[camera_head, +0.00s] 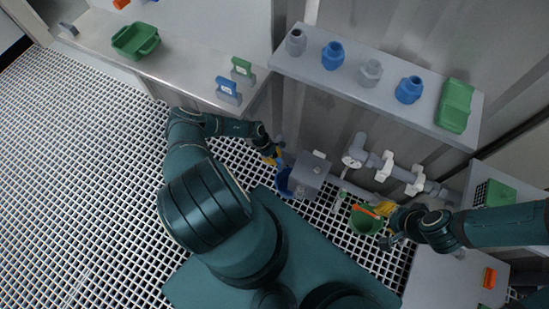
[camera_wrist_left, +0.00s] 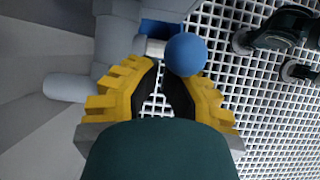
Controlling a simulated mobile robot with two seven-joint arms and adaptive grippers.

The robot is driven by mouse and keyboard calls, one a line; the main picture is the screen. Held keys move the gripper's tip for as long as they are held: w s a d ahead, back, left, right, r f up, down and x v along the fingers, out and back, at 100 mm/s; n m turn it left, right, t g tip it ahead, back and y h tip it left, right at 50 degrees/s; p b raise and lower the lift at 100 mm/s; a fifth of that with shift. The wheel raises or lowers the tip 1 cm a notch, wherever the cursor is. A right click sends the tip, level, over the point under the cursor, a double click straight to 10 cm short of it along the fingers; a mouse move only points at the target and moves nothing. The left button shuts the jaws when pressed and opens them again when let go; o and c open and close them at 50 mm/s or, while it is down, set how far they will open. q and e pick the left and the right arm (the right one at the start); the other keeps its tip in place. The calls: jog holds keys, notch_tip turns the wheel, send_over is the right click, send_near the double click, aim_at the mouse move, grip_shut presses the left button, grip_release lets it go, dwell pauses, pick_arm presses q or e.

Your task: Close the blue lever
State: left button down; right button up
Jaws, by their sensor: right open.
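A blue round knob (camera_wrist_left: 185,54), which looks like the end of the blue lever, sits just beyond my left fingertips in the left wrist view. A pale stub beside it joins a darker blue part behind. In the head view a blue part (camera_head: 283,181) shows beside the grey box (camera_head: 309,170), just below my left gripper (camera_head: 274,158). My left gripper also shows in the left wrist view (camera_wrist_left: 163,75); its yellow fingers are apart with nothing between them. My right gripper (camera_head: 384,211) is open by the green bowl (camera_head: 363,222) and an orange bar (camera_head: 366,211); contact there is unclear.
Grey pipework with a round flange (camera_head: 354,152) and white clamps runs along the wall. A shelf (camera_head: 300,66) above holds blue and grey fittings and a green tray (camera_head: 455,106). A counter (camera_head: 185,75) stands at upper left. White grating floor is open at left.

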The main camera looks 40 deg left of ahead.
pick_arm(q)
jog(key=s+a+r, duration=0.1)
jog(key=s+a, duration=0.2)
jog(key=a, duration=0.9)
jog(key=shift+a, duration=0.15)
